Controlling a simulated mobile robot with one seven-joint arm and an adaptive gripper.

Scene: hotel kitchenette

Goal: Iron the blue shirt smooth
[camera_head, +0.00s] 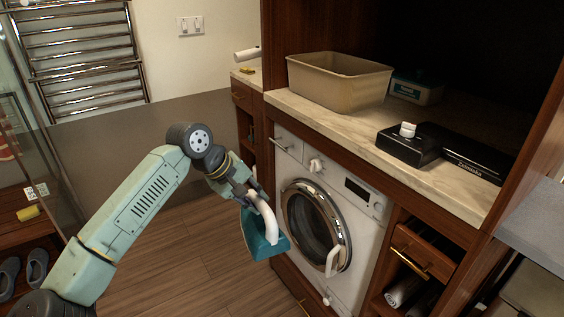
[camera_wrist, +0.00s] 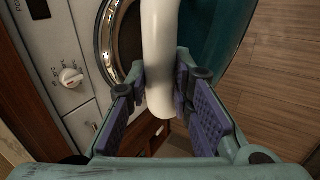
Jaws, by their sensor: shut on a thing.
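My gripper (camera_head: 240,190) is shut on the white handle (camera_head: 267,222) of a teal iron (camera_head: 259,240). It holds the iron in the air in front of the washing machine. In the wrist view the white handle (camera_wrist: 160,60) runs between the two purple-padded fingers of my gripper (camera_wrist: 172,95), and part of the iron's teal body (camera_wrist: 220,40) shows behind it. No blue shirt is visible in either view.
A washing machine (camera_head: 364,228) stands under a marble counter (camera_head: 447,181). On the counter are a beige bin (camera_head: 340,82), a teal-and-white box (camera_head: 416,90) and a black device (camera_head: 408,147). A towel rack (camera_head: 88,75) hangs at left. The wooden floor (camera_head: 190,260) is clear.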

